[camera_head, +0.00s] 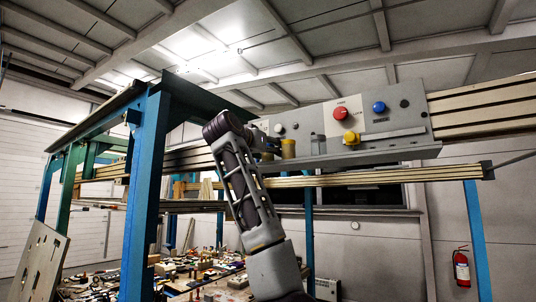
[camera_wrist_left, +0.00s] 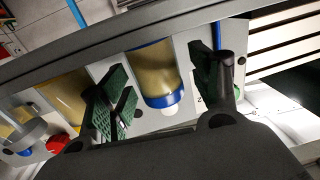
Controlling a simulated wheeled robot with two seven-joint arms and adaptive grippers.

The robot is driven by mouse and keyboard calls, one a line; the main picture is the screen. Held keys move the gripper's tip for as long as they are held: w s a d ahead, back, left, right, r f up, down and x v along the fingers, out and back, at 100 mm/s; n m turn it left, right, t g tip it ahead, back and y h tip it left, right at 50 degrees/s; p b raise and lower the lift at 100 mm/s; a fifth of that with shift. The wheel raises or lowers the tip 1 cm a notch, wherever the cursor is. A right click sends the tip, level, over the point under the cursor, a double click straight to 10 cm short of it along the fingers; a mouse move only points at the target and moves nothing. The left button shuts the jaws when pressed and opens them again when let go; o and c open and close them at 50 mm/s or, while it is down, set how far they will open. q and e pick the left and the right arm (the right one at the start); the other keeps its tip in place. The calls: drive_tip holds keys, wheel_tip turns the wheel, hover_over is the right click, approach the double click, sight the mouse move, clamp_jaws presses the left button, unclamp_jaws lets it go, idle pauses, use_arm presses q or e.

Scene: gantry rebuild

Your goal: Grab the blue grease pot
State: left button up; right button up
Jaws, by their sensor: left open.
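The blue grease pot (camera_wrist_left: 158,75) has an amber body with blue bands and a white knob at its end. In the left wrist view it sits between the two fingers of my open left gripper (camera_wrist_left: 170,88), with no clear contact. The green-padded fingers are on either side of it. In the head view my left gripper (camera_head: 264,142) is at the shelf of the grey panel, and the blue pot is hidden or too small to make out there. A yellow pot (camera_head: 288,149) stands just right of the gripper. My right gripper is in neither view.
A second amber pot (camera_wrist_left: 62,95) is beside the left finger, near a red part (camera_wrist_left: 57,144). The grey panel (camera_head: 415,118) carries a red button (camera_head: 340,113), a blue button (camera_head: 379,107) and a yellow part (camera_head: 351,138). A blue post (camera_head: 143,200) stands left of my arm.

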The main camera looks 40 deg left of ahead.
use_arm(q)
drive_tip(key=shift+w, duration=0.1)
idle(0.4)
drive_tip(key=c, duration=1.2)
